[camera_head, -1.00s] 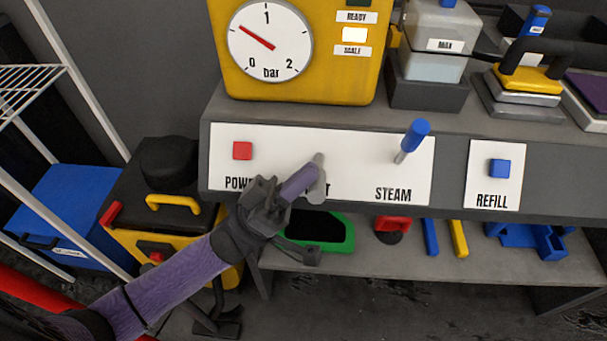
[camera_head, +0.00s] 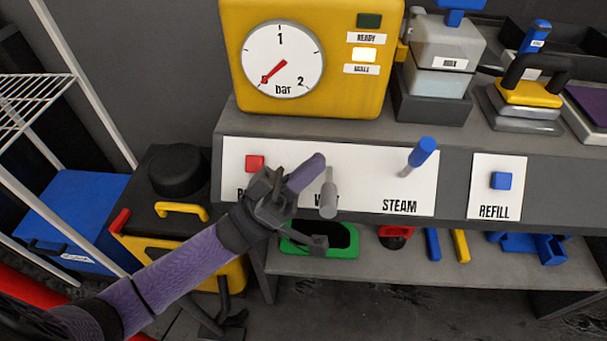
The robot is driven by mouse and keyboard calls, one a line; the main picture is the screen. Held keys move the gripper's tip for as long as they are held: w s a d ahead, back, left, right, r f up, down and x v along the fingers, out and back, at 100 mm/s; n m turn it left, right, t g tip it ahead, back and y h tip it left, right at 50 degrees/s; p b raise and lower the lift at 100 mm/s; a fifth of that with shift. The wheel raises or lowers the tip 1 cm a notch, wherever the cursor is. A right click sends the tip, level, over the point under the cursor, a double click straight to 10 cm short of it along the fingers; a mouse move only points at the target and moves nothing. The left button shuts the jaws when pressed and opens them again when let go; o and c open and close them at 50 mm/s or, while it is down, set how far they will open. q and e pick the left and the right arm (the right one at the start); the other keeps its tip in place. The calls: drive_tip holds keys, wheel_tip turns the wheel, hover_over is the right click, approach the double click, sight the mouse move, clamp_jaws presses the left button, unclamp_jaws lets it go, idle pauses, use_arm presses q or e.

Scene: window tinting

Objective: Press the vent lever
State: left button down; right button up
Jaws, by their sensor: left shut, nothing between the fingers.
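The vent lever (camera_head: 328,199) is a grey handle on the white control panel (camera_head: 365,165), hanging downward over its partly hidden label. My left gripper (camera_head: 318,162) is shut and empty, with its purple fingers pointing up and right. The fingertips are just left of the lever's upper end in the picture; I cannot tell whether they touch it. The pressure gauge (camera_head: 283,60) on the yellow unit has its red needle pointing down-left, at the low end. My right gripper is not in view.
A red power button (camera_head: 255,163) is left of the gripper, and a blue-tipped steam lever (camera_head: 423,152) is to the right. A blue refill button (camera_head: 501,180) is farther right. A lower shelf (camera_head: 420,270) holds a green tray (camera_head: 345,250) and several tools.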

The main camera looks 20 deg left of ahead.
use_arm(q)
drive_tip(key=b+v, duration=0.2)
drive_tip(key=v, duration=0.8)
drive_tip(key=shift+s, duration=0.25)
